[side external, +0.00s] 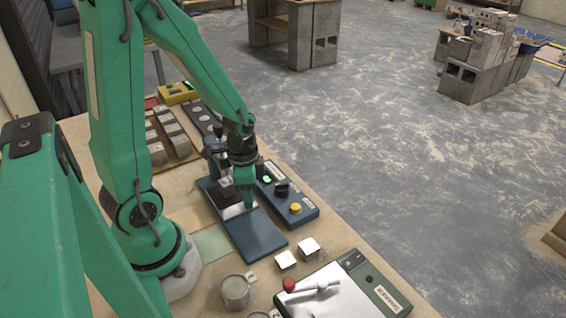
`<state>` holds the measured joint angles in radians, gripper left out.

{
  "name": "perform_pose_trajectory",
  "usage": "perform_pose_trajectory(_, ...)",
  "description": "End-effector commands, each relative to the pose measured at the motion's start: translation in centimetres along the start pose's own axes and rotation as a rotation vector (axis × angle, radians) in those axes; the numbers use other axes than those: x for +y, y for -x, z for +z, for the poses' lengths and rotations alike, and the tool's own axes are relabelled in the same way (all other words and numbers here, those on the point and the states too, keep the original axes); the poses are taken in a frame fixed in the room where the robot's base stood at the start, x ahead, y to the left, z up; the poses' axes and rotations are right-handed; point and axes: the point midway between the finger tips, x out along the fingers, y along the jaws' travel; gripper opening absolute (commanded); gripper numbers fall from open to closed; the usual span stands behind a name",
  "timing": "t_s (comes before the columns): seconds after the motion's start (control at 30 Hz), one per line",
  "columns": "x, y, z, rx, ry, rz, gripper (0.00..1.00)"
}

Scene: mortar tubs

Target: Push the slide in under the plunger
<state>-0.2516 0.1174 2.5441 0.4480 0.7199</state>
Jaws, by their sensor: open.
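A small press with a blue base (258,236) stands on the bench in the middle of the side external view. Its dark upright body (213,148) is at the far end, partly behind my arm. A pale, shiny flat piece (230,211) lies on the blue base beside my gripper; I cannot tell whether it is the slide. The plunger is hidden or too small to make out. My gripper (247,201) points down over the base, close to the shiny piece. It is open, and I see nothing held. I cannot tell whether it touches anything.
A blue control box (304,212) with a green light and a yellow button stands right of the press. Two small silvery blocks (308,247) and a metal cup (235,291) are nearer. A box with a red knob (289,285) is at front right. Grey blocks (170,130) lie behind.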

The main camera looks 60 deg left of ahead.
Motion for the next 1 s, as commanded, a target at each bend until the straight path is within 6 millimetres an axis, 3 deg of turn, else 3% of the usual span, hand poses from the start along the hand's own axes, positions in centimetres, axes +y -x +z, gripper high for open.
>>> perform_pose_trajectory(0.37, 0.0, 1.6, -0.1, 0.003, -0.001, -0.002, 0.43)
perform_pose_trajectory(1.0, -0.1, 7.4, 0.0, 0.002, 0.001, -0.002, 0.43)
